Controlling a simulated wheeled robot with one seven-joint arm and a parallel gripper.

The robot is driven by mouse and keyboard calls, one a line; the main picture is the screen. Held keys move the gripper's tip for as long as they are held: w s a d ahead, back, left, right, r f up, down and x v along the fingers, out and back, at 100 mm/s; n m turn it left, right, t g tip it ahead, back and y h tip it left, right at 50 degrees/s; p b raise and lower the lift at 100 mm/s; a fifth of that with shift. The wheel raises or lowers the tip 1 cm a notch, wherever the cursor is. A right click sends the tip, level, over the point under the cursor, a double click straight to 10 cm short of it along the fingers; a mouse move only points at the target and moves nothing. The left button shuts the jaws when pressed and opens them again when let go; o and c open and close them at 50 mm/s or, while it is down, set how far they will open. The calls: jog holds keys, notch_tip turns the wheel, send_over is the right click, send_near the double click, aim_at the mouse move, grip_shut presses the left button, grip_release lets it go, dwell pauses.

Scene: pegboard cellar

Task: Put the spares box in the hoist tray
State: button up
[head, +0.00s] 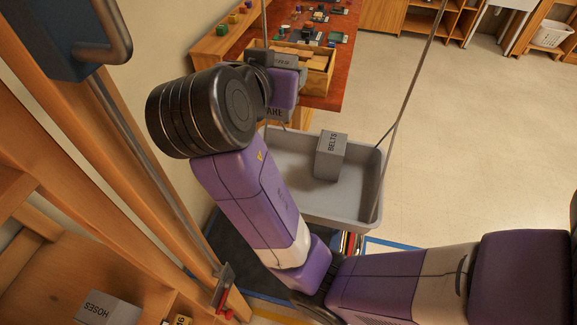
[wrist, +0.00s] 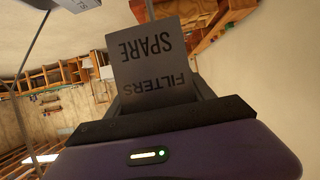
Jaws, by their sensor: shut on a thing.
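The grey spares box (wrist: 152,62) fills the middle of the wrist view, its "SPARE FILTERS" lettering upside down. My gripper (wrist: 160,104) is shut on it. In the head view, part of the box (head: 273,115) shows below my wrist with the letters "ARE"; my wrist hides much of it. The hoist tray (head: 372,196) is a grey, shallow, open tray hanging on thin rods. A grey box marked "BELTS" (head: 331,155) stands inside it. The spares box appears at the tray's far left edge; I cannot tell its height above it.
A red-brown bench (head: 345,62) with small parts and a wooden crate (head: 321,82) lies beyond the tray. A grey "HOSES" box (head: 108,309) sits on a wooden shelf at lower left. The tray's hanging rods (head: 408,85) rise around it. Open floor lies to the right.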

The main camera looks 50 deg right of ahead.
jog(key=shift+w+f, duration=0.25)
jog(key=shift+f, duration=0.1)
notch_tip(320, 180, down, 19)
jog(key=shift+f+p, duration=0.15)
jog(key=shift+p, duration=0.25)
jog(key=shift+f, duration=0.1)
jog(key=shift+f, duration=0.1)
jog(key=o, duration=1.2)
jog(key=shift+o, duration=0.2)
jog(key=shift+r, duration=0.25)
jog(key=b+v, duration=0.1)
jog(key=v, duration=1.1)
jog(key=shift+b, duration=0.35)
